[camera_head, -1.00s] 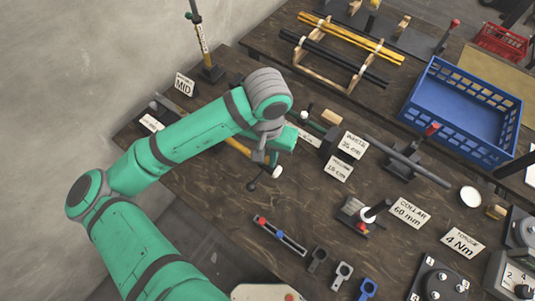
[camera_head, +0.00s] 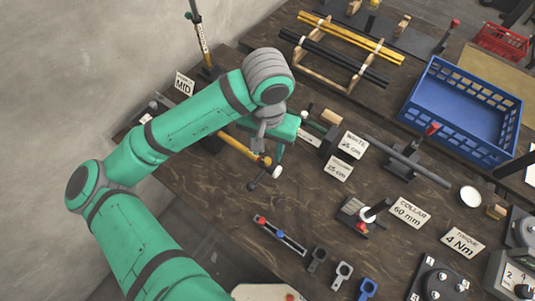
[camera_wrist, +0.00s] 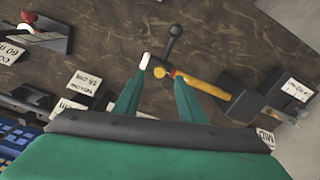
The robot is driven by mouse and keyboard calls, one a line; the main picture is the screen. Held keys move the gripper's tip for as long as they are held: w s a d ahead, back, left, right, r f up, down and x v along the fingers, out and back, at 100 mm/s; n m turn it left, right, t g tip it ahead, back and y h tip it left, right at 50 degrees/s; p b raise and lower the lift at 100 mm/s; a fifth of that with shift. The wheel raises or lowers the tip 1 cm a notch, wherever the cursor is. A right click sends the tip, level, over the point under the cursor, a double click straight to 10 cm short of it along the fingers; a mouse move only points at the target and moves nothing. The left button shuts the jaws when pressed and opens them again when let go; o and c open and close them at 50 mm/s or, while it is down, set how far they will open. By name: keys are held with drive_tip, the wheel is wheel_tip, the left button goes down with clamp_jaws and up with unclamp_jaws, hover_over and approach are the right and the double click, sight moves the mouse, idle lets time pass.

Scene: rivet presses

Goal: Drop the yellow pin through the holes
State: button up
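A yellow bar (camera_head: 240,146) reaches out from a dark block at the left of the table. In the wrist view the bar (camera_wrist: 205,86) ends at a small yellow round piece (camera_wrist: 159,72), which looks like the pin's head; whether it sits in holes I cannot tell. This piece (camera_head: 266,161) also shows in the head view. A dark lever with a ball end (camera_wrist: 171,43) and a white tip (camera_wrist: 145,61) adjoin it. My gripper (camera_wrist: 160,84) is open, with its green fingers apart on either side of the joint. The holes are hidden.
A white-topped collar stand (camera_head: 368,214) and a slotted gauge with red and blue marks (camera_head: 280,235) stand to the right and front. A blue crate (camera_head: 408,112) and a rack of yellow and black rods (camera_head: 330,86) are farther back. Bare table lies in front of my gripper.

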sight(267, 161)
wheel_tip(267, 161, up, 6)
idle(0.4)
drive_tip(key=shift+s, duration=0.1)
idle(0.4)
